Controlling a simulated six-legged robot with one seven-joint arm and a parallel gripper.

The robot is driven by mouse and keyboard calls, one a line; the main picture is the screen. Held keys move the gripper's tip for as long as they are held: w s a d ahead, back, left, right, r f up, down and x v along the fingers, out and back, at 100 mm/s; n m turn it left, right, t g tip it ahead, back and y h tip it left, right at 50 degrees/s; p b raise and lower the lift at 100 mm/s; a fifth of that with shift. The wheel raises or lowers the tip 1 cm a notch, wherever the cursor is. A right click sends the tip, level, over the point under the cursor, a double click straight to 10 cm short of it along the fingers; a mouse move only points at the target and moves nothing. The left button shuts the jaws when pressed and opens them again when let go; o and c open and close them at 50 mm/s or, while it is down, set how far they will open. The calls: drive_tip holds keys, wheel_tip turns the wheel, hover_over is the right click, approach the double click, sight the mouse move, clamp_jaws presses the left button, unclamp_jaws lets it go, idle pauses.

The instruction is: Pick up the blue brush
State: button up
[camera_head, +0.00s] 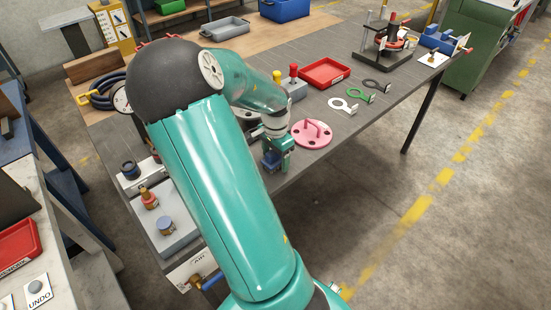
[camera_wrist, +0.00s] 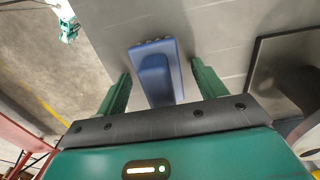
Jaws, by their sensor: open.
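The blue brush (camera_wrist: 155,78) lies on the grey table top in the wrist view, a block with a narrower raised grip on top. My gripper (camera_wrist: 161,70) is open, with one green finger on each side of the brush and a visible gap to each. In the head view my gripper (camera_head: 281,155) is low over the table's near edge, and a small part of the blue brush (camera_head: 270,160) shows beside it. The brush's lower end is hidden by my gripper's body in the wrist view.
A pink round plate with a handle (camera_head: 312,134) is close to the right of my gripper. White (camera_head: 343,105) and green (camera_head: 361,95) gauges lie farther right. The table edge is near.

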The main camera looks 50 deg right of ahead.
drive_tip(key=c, duration=1.1)
drive_tip(key=shift+r, duration=0.1)
drive_tip(key=shift+r, duration=0.5)
wheel_tip(320, 180, up, 2)
drive_tip(key=shift+r, duration=0.1)
drive_tip(key=s+r, duration=0.3)
drive_tip(key=s, duration=0.1)
drive_tip(key=s+r, duration=0.3)
drive_tip(key=s, duration=0.2)
drive_tip(key=s+r, duration=0.3)
drive_tip(key=s, duration=0.2)
drive_tip(key=shift+a+r, duration=0.35)
drive_tip(key=shift+a, duration=0.05)
drive_tip(key=shift+o, duration=0.7)
